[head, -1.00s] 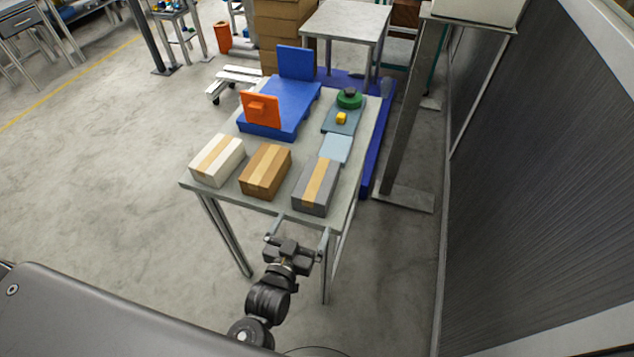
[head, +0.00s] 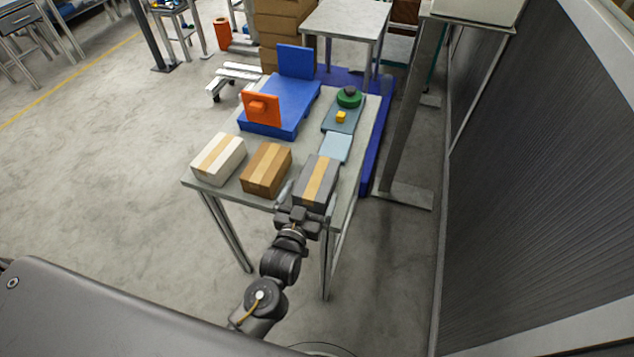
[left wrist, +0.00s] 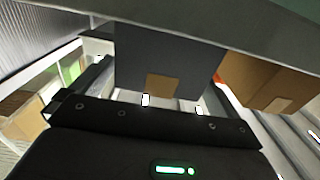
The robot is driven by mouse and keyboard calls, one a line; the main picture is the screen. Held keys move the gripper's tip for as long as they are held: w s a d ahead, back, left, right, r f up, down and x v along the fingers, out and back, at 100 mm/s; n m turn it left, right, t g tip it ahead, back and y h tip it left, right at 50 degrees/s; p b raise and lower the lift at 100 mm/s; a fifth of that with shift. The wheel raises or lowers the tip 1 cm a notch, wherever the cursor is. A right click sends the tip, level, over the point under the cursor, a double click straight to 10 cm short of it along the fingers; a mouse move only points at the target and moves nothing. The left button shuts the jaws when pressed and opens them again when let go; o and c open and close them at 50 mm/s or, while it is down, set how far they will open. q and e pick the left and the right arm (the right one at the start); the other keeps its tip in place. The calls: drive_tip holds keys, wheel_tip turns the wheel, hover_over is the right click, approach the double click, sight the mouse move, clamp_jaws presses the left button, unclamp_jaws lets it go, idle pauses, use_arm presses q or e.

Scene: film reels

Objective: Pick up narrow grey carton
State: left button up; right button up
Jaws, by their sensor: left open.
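The narrow grey carton (head: 317,180), with a tan tape strip, stands at the near right of the grey table (head: 232,193). It also shows close up in the left wrist view (left wrist: 150,50). My left gripper (head: 306,197) is open at the carton's near end, with a finger on either side. In the left wrist view the carton fills much of the gap between the fingers (left wrist: 150,92). I cannot tell whether either finger touches it. My right gripper is not in view.
A brown carton (head: 266,168) stands close to the left of the grey one, with a white carton (head: 217,159) beyond it. Behind are a light blue pad (head: 336,148), a blue platform (head: 285,105) and an orange block (head: 261,109). A post (head: 411,120) rises at the right.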

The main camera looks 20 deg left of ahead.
sight(314, 183)
use_arm(q)
drive_tip(key=w, duration=0.4)
drive_tip(key=shift+d+p, duration=0.1)
drive_tip(key=shift+p, duration=0.25)
drive_tip(key=shift+c, duration=0.8)
drive_tip(key=c, duration=1)
